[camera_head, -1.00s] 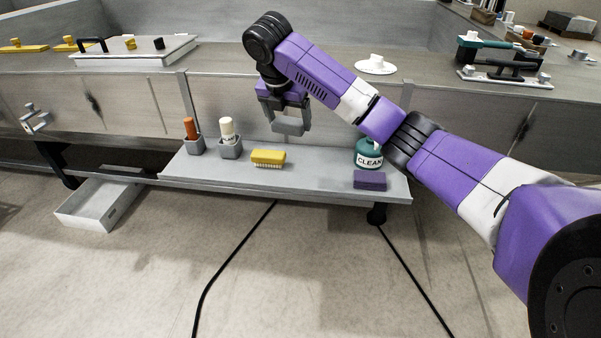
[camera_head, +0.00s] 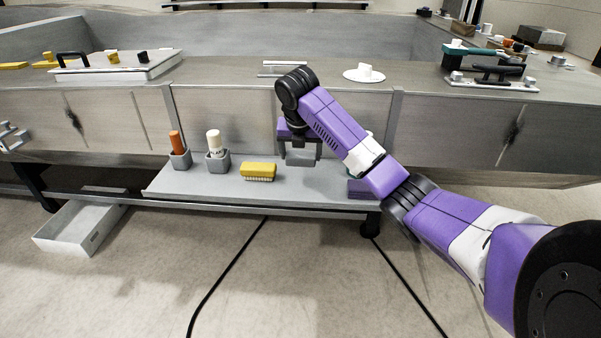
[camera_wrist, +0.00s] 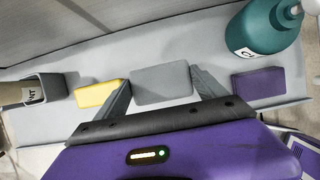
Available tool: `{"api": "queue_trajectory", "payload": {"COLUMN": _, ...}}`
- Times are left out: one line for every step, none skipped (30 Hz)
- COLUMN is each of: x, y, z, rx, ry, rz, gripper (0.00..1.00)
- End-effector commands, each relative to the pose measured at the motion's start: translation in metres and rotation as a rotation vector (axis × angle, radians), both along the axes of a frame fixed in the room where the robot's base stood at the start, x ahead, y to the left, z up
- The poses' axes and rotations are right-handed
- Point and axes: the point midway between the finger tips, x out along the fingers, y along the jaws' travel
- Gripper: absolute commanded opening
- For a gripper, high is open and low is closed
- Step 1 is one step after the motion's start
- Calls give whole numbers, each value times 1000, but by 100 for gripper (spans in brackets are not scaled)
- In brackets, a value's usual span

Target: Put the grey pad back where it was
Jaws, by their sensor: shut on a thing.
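The grey pad (camera_head: 302,159) is between the fingers of my gripper (camera_head: 300,155), which is shut on it. In the wrist view the pad (camera_wrist: 162,84) shows as a flat grey block between the two fingertips. It is low over the grey shelf (camera_head: 225,190), between the yellow brush (camera_head: 258,171) on the left and the purple pad (camera_head: 361,189) on the right. I cannot tell whether it touches the shelf.
A teal bottle (camera_wrist: 264,30) stands behind the purple pad; my arm mostly hides it in the head view. An orange-topped stick (camera_head: 177,145) and a white tube (camera_head: 214,146) stand in grey holders at left. A white tray (camera_head: 80,232) lies on the floor.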

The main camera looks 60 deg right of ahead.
Motion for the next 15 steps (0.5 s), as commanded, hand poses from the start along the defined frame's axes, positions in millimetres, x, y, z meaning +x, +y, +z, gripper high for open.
{"api": "queue_trajectory", "payload": {"x": 0, "y": 0, "z": -9, "rx": 2, "ry": 1, "rz": 0, "gripper": 43}}
{"api": "queue_trajectory", "payload": {"x": 0, "y": 1, "z": -13, "rx": 2, "ry": 1, "rz": 0, "gripper": 43}}
{"api": "queue_trajectory", "payload": {"x": 0, "y": 1, "z": -17, "rx": 1, "ry": 1, "rz": 1, "gripper": 43}}
{"api": "queue_trajectory", "payload": {"x": 0, "y": 0, "z": -19, "rx": 0, "ry": 0, "rz": 1, "gripper": 43}}
{"api": "queue_trajectory", "payload": {"x": 0, "y": 0, "z": -20, "rx": -1, "ry": -1, "rz": 1, "gripper": 43}}
{"api": "queue_trajectory", "payload": {"x": 1, "y": 0, "z": -22, "rx": -1, "ry": -1, "rz": 1, "gripper": 43}}
{"api": "queue_trajectory", "payload": {"x": 1, "y": 0, "z": -23, "rx": -1, "ry": -1, "rz": 1, "gripper": 43}}
{"api": "queue_trajectory", "payload": {"x": 0, "y": 0, "z": -25, "rx": -1, "ry": 0, "rz": 1, "gripper": 43}}
{"api": "queue_trajectory", "payload": {"x": 0, "y": 0, "z": -28, "rx": 0, "ry": 0, "rz": 1, "gripper": 43}}
{"api": "queue_trajectory", "payload": {"x": 0, "y": 1, "z": -31, "rx": 0, "ry": 0, "rz": 1, "gripper": 43}}
{"api": "queue_trajectory", "payload": {"x": 0, "y": 1, "z": -35, "rx": 1, "ry": 1, "rz": 1, "gripper": 43}}
{"api": "queue_trajectory", "payload": {"x": 0, "y": 1, "z": -41, "rx": 1, "ry": 0, "rz": 0, "gripper": 43}}
{"api": "queue_trajectory", "payload": {"x": 0, "y": 1, "z": -45, "rx": 2, "ry": 1, "rz": 0, "gripper": 43}}
{"api": "queue_trajectory", "payload": {"x": 0, "y": 1, "z": -50, "rx": 1, "ry": 2, "rz": 0, "gripper": 43}}
{"api": "queue_trajectory", "payload": {"x": 0, "y": 1, "z": -56, "rx": 2, "ry": 1, "rz": 0, "gripper": 43}}
